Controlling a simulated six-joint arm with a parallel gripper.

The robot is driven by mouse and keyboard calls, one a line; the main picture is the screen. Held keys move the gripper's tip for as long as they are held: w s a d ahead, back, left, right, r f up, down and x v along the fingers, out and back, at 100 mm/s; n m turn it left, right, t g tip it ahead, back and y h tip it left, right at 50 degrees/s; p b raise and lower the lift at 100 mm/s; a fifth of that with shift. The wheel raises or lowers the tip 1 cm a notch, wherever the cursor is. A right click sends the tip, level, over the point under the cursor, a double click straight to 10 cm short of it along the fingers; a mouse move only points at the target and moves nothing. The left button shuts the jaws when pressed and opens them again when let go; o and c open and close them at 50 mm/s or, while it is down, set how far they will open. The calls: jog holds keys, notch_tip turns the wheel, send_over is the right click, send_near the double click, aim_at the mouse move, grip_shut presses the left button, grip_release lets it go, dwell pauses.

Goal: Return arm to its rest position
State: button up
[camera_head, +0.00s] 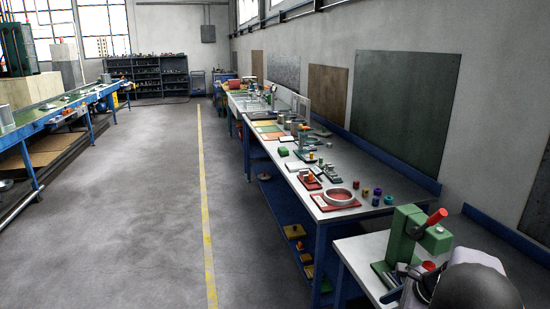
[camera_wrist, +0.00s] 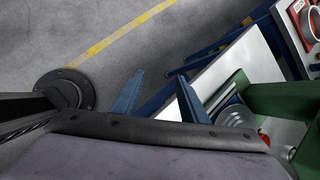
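My gripper (camera_wrist: 160,76) shows in the wrist view as two blue-grey fingers standing apart with nothing between them. Beyond them are the floor and the edge of a workbench. In the head view, parts of my arm fill the bottom right corner, close to a green press (camera_head: 405,235) with a red knob. There I cannot make out the fingertips clearly. The green press also shows at the right of the wrist view (camera_wrist: 262,103), beside the right finger. I cannot tell whether my arm touches it.
The grey floor (camera_head: 130,220) with a yellow line is clear. A conveyor (camera_head: 50,112) stands at left.

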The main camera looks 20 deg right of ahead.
jog(key=s+a+n+g, duration=0.2)
jog(key=a+n, duration=0.5)
jog(key=a, duration=0.6)
jog(key=s+a+f+n+g+h, duration=0.2)
jog(key=s+a+n+g+h, duration=0.15)
jog(key=s+a+n, duration=1.45)
jog(key=w+d+f+n+b, duration=0.1)
jog(key=f+b, duration=1.6)
jog(key=w+f+b, duration=0.2)
jog(key=f+b, duration=1.6)
jog(key=shift+d+f+n+y, duration=0.3)
jog(key=shift+d+n+y, duration=0.05)
jog(key=shift+n+y, duration=0.1)
notch_tip(320, 180, up, 29)
jog(key=p, duration=2.8)
jog(key=shift+f, duration=0.15)
